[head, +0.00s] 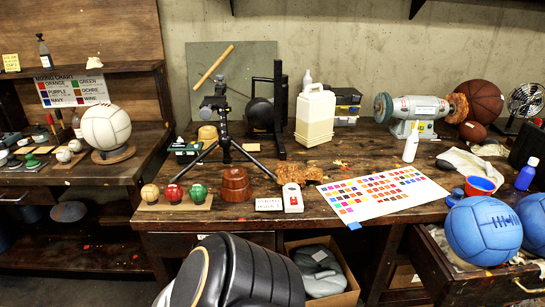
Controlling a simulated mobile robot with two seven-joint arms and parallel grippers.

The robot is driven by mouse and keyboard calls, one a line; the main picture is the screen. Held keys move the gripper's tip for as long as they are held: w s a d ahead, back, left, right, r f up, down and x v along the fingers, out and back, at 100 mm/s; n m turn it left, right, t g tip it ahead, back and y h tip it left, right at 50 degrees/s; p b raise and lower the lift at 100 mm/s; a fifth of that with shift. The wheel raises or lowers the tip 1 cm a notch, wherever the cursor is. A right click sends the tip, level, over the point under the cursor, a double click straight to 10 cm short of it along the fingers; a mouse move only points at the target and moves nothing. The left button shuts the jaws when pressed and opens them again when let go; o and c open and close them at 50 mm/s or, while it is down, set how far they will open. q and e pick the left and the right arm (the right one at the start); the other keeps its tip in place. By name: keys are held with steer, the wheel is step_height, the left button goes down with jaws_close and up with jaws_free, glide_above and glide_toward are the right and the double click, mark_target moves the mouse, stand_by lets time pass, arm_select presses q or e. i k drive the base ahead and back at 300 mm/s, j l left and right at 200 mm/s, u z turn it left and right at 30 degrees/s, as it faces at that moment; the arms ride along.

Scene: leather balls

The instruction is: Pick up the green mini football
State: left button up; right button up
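A small green ball (198,193), which looks like the green mini football, sits on a flat tan board (178,204) near the front edge of the wooden workbench. It is the right-hand ball in a row of three. A red ball (173,193) is beside it, and a tan ball (150,194) is at the left end. The green ball's front is unobstructed. Neither my left nor my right gripper shows in the head view.
A black tripod (224,140) stands behind the row. A color chart (378,192) lies to the right. A bulky black padded object (245,272) rises in front of the bench.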

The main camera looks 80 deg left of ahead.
mark_target(198, 192)
steer(key=u, duration=3.3)
